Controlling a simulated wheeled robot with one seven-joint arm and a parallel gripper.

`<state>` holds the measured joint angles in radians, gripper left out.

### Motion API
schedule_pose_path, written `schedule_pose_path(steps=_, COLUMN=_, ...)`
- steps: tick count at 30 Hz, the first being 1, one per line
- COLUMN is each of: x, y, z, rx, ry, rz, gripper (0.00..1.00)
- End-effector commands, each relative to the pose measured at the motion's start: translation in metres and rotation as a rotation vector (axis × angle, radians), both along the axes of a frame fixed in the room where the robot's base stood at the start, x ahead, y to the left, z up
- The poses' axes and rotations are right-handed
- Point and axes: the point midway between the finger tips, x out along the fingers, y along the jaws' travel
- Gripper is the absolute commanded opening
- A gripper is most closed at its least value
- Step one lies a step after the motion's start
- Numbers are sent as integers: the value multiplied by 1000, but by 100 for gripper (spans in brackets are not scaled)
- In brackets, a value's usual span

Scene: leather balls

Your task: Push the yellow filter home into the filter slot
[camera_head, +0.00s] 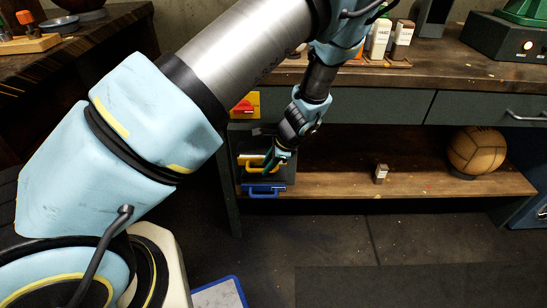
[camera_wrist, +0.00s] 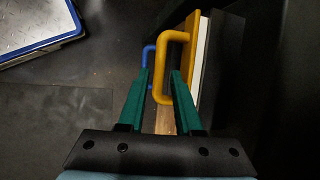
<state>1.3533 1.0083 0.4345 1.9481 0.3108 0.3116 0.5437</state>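The yellow filter (camera_wrist: 196,56) has a yellow front plate and a loop handle (camera_wrist: 160,85). A pale strip of its body shows between the plate and the dark housing (camera_wrist: 222,60) in the wrist view. In the head view the yellow filter (camera_head: 245,160) is partly hidden by my gripper (camera_head: 277,160). My gripper's green fingers (camera_wrist: 161,71) stand on either side of the handle's bar in the wrist view. Gaps show beside the bar, so the fingers look open around it. The slot's inside is hidden.
A blue filter handle (camera_head: 263,190) is below the yellow one. A red and yellow part (camera_head: 245,105) is above. The shelf (camera_head: 330,184) holds a small box (camera_head: 381,173) and a leather ball (camera_head: 476,151). A blue-edged tray (camera_head: 220,294) is on the floor.

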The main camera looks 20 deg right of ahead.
Motion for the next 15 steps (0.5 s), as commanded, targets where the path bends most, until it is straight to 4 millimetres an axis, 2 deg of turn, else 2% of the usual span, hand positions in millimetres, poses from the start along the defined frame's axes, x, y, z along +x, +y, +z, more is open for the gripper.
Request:
schedule_pose_path(steps=6, x=7, y=5, z=-15, rx=1, ry=0, rz=2, gripper=33)
schedule_pose_path(steps=15, x=7, y=5, z=-17, rx=0, ry=0, rz=1, gripper=33)
